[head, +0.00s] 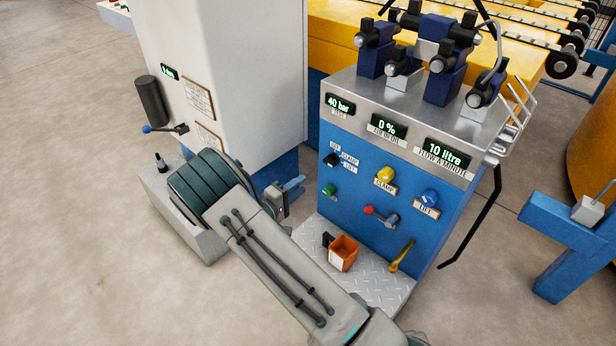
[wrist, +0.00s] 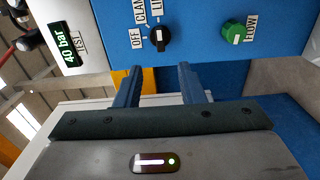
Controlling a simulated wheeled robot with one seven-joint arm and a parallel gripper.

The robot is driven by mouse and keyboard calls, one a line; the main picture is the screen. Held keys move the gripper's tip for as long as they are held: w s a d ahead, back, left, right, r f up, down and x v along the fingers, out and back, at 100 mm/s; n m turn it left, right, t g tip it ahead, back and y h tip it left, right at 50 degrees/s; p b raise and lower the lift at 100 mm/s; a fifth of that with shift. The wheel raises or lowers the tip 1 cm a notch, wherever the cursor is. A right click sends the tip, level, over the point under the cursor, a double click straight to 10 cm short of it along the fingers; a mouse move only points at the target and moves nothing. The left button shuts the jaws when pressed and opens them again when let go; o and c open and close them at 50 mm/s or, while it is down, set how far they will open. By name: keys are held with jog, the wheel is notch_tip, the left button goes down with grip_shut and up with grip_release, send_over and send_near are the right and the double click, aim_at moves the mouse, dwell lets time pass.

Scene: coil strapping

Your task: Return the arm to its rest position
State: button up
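My arm (head: 275,262) reaches from the bottom right of the head view to a dark teal joint at the left. My gripper (head: 290,188) is beyond that joint, beside the left edge of the blue valve panel (head: 385,225). In the wrist view its two blue fingers (wrist: 158,86) stand apart with nothing between them. They point towards the panel, below the black selector knob (wrist: 160,38) and the green FLOW knob (wrist: 233,35). The fingertips appear clear of both knobs. I cannot tell for certain which label the selector points to.
A white cabinet (head: 235,70) stands behind my arm. The panel carries a yellow CLAMP knob (head: 386,175), a blue LIFT knob (head: 429,197) and a red-tipped lever (head: 380,215). An orange bin (head: 343,252) sits on the tread-plate step (head: 378,288). Open floor (head: 70,200) lies left.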

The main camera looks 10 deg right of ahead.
jog(key=shift+s+a, duration=0.25)
dwell(0.3)
jog(key=s+d+r+m+g+y+p, duration=0.2)
jog(key=s+d+r+g+p, duration=0.25)
jog(key=r, duration=0.45)
jog(key=s+d+r+m+g+y+p, duration=0.1)
jog(key=s+d+r+m+g+p, duration=0.15)
jog(key=s+r+p, duration=0.5)
jog(key=s+d+r+m+g+y+p, duration=0.25)
jog(key=d+r+g, duration=0.2)
jog(key=r, duration=0.65)
jog(key=s+a+r+t+y+p, duration=0.1)
jog(key=s+r+y+p, duration=0.3)
jog(key=s+r+p, duration=0.4)
jog(key=s+a+r+t+y+p, duration=0.2)
jog(key=s+r+p, duration=0.6)
jog(key=r, duration=0.8)
jog(key=a+y+p, duration=0.1)
jog(key=y, duration=0.1)
jog(key=shift+s+a+r+m+y, duration=0.15)
jog(key=shift+s+r+m+y, duration=0.1)
jog(key=shift+m+y, duration=0.1)
